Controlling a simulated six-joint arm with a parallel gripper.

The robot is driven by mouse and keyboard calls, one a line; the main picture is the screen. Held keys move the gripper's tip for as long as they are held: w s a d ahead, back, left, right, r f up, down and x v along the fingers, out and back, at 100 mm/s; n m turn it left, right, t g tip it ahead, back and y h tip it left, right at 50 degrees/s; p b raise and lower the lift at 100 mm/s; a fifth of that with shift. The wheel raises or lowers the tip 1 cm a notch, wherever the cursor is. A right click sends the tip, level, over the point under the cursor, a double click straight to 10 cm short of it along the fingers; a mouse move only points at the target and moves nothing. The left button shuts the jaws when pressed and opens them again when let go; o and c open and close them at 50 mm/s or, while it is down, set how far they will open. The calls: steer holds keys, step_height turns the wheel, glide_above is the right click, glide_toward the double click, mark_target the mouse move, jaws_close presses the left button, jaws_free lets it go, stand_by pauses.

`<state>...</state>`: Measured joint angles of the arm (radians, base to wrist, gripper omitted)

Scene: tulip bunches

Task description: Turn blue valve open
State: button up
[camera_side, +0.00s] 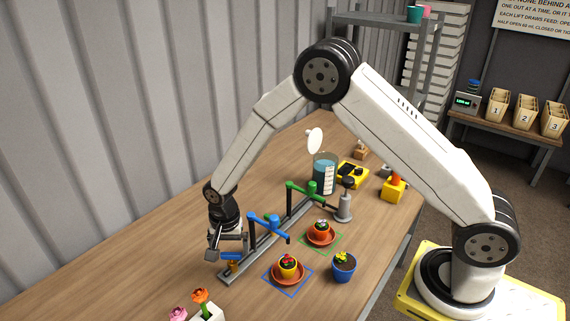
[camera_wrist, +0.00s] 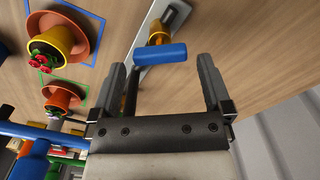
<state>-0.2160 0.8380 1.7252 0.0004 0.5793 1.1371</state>
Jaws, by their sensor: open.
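The blue valve handle (camera_wrist: 160,54) is a short blue bar on a brass-yellow body (camera_wrist: 158,34), at the near end of a grey rail (camera_side: 245,267). My gripper (camera_wrist: 161,63) is open, and the handle appears between its two fingertips in the wrist view, with a gap on each side. In the side view my gripper (camera_side: 229,246) is low over the handle (camera_side: 231,257) and partly covers it. I cannot tell how far the valve is turned. A blue spout pipe (camera_side: 268,225) stands on a black post beside it.
A red-flowered pot on a saucer (camera_side: 287,281) sits inside a blue square; another pot on a saucer (camera_side: 321,241) sits inside a green square. A blue pot (camera_side: 343,267) stands nearby. A green pipe (camera_side: 302,189) and a water beaker (camera_side: 324,173) are farther back.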

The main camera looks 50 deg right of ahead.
steer(key=shift+f, duration=0.85)
steer(key=c, duration=1.1)
steer(key=shift+n, duration=0.3)
steer(key=n, duration=0.3)
steer(key=shift+n, duration=2.6)
